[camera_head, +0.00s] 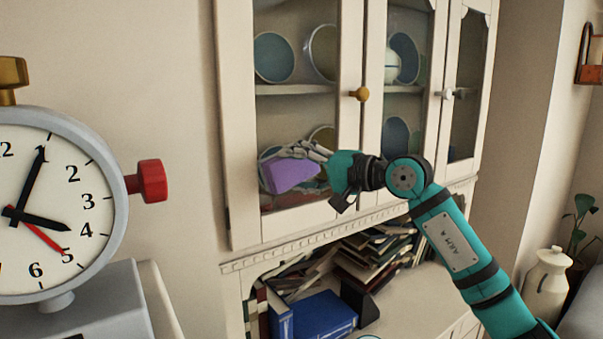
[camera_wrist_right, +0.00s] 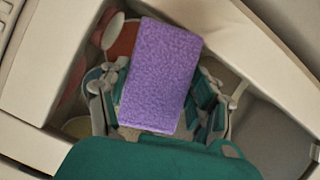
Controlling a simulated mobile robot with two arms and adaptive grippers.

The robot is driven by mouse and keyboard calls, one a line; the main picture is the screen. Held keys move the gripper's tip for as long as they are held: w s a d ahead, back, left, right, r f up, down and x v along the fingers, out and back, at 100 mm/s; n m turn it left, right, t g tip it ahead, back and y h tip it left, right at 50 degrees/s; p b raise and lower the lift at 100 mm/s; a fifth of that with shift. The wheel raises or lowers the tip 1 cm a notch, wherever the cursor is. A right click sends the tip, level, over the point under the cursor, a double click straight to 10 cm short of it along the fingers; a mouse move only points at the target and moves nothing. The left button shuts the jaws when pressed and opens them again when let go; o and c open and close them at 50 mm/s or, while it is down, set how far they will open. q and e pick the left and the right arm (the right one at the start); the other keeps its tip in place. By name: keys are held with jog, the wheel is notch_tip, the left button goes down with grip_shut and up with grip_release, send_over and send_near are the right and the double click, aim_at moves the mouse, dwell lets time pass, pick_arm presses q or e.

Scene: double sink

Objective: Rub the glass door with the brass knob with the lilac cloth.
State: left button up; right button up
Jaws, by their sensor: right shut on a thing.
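The lilac cloth (camera_head: 291,176) is a purple block-like pad in front of the lower glass of the left cabinet door. It also fills the middle of the right wrist view (camera_wrist_right: 160,72). My right gripper (camera_head: 305,160) is shut on it, with a finger on each side in the wrist view. The glass door (camera_head: 347,190) has a cream frame, and its brass knob (camera_head: 360,93) is on its right stile, above and right of my gripper. I cannot tell whether the cloth touches the glass. My left gripper is not in view.
Another glass door with a white knob (camera_head: 447,94) is to the right. Plates (camera_head: 273,57) stand behind the glass. Books (camera_head: 375,255) and a blue binder (camera_head: 322,316) lie below.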

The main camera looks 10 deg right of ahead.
jog(key=shift+w+d+r, duration=0.1)
jog(key=shift+w+d, duration=0.15)
jog(key=shift+d, duration=0.25)
jog(key=shift+w+d+r, duration=0.1)
jog(key=shift+w+d, duration=0.1)
jog(key=shift+d, duration=0.25)
jog(key=d, duration=0.1)
jog(key=w+d, duration=0.1)
jog(key=d, duration=0.1)
jog(key=w+d, duration=0.1)
jog(key=d, duration=0.1)
jog(key=shift+d+f+b, duration=0.1)
jog(key=shift+f+b, duration=0.05)
jog(key=shift+b, duration=0.15)
jog(key=shift+s+a+b, duration=0.3)
jog(key=shift+s+a, duration=0.2)
jog(key=shift+a, duration=0.75)
jog(key=shift+s+a+b, duration=0.35)
jog(key=shift+s+a, duration=0.15)
jog(key=shift+a, duration=0.7)
jog(key=shift+s+a+b, duration=0.3)
jog(key=shift+s+a, duration=0.2)
jog(key=shift+a, duration=0.75)
jog(key=shift+f, duration=0.1)
